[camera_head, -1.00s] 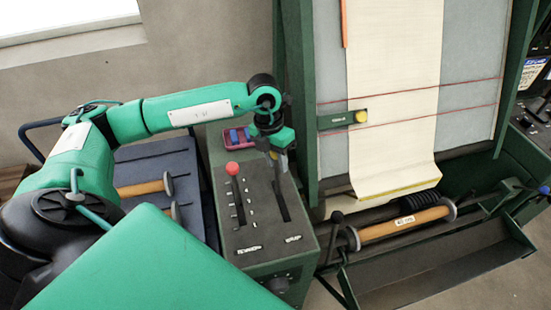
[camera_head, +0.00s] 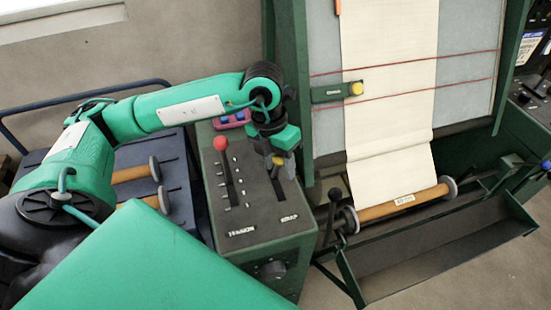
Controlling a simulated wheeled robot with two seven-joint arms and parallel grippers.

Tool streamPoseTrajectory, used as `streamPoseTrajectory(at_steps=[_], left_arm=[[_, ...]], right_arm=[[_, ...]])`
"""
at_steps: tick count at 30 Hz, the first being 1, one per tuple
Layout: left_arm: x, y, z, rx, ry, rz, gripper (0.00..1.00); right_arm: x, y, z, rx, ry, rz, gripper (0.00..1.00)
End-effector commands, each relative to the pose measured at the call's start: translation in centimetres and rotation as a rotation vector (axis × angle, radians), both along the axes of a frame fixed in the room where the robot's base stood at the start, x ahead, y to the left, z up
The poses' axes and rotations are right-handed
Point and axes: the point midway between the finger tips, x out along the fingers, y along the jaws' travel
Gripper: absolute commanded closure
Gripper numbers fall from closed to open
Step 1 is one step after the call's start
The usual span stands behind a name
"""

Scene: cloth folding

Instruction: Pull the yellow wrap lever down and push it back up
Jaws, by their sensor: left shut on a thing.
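The yellow wrap lever (camera_head: 278,161) shows as a small yellow bit at the fingertips of my left gripper (camera_head: 284,165). The gripper is shut on it, and its fingers hide most of the lever. It stands over the slot marked WRAP on the right of the grey-green control box (camera_head: 262,218). The lower part of the slot (camera_head: 280,192) shows bare below the fingers. My right gripper is not in view.
A red-knobbed lever (camera_head: 221,144) stands in the left slot, close to my gripper. A green post (camera_head: 292,90) rises just to the right. Pale cloth (camera_head: 388,100) hangs down to a wooden roller (camera_head: 400,204). A pink tray (camera_head: 232,119) sits behind.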

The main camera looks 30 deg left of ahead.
Motion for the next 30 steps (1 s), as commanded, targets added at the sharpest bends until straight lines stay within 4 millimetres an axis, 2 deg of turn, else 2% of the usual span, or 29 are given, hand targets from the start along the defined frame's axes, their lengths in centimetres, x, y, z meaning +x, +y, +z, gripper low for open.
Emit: streamPoseTrajectory(at_steps=[1,13,14,25,30], left_arm=[[-0.3,-0.4,-0.5,-0.007,0.01,-0.008,0.94],[-0.3,-0.4,-0.4,-0.007,0.009,-0.007,0.94],[-0.3,-0.4,-0.4,-0.007,0.009,-0.007,0.52],[-0.1,-0.2,-0.1,-0.004,0.0,-0.003,0.52],[0.0,0.1,1.5,-0.003,-0.003,-0.002,0.52]], right_arm=[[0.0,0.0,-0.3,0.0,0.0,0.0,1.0],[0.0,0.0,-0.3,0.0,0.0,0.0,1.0],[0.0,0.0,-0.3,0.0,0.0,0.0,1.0],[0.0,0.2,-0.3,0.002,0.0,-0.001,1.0],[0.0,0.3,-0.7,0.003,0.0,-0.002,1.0]])
